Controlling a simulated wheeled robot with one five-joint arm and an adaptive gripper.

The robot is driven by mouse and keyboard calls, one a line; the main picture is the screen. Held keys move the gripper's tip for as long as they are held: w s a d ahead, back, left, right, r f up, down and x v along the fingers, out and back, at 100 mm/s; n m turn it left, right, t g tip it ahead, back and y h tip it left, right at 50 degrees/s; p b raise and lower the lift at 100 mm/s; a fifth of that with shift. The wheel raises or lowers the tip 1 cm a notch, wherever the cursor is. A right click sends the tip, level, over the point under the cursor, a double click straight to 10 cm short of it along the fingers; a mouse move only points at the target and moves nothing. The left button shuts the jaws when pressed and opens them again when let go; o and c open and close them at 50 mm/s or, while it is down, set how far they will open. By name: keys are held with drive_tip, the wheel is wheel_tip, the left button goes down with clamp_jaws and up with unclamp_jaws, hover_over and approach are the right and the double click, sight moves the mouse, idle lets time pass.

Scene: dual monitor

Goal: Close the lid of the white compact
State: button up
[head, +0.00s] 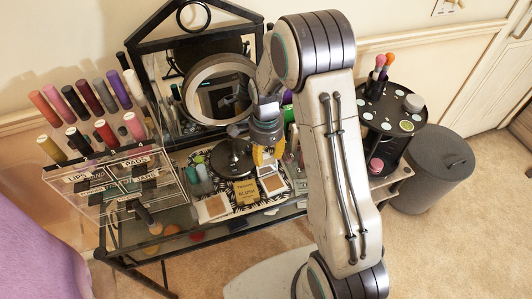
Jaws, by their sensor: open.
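A small white compact (272,184) stands open on the patterned mat of the glass vanity table, with a tan pan showing inside. A second pale open case (213,208) lies to its left, near the table's front edge. My arm comes down from the upper right and hides part of the table right of the compact.
A gold blush box (245,191) lies between the cases. The round mirror (220,88) stands behind on a dark base. A clear organizer (117,183) with several lipsticks fills the left. A black tiered stand (392,125) is on the right, beside a grey bin (433,175).

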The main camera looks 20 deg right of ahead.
drive_tip(key=shift+o, duration=0.3)
drive_tip(key=shift+f, duration=0.1)
clamp_jaws()
idle(0.4)
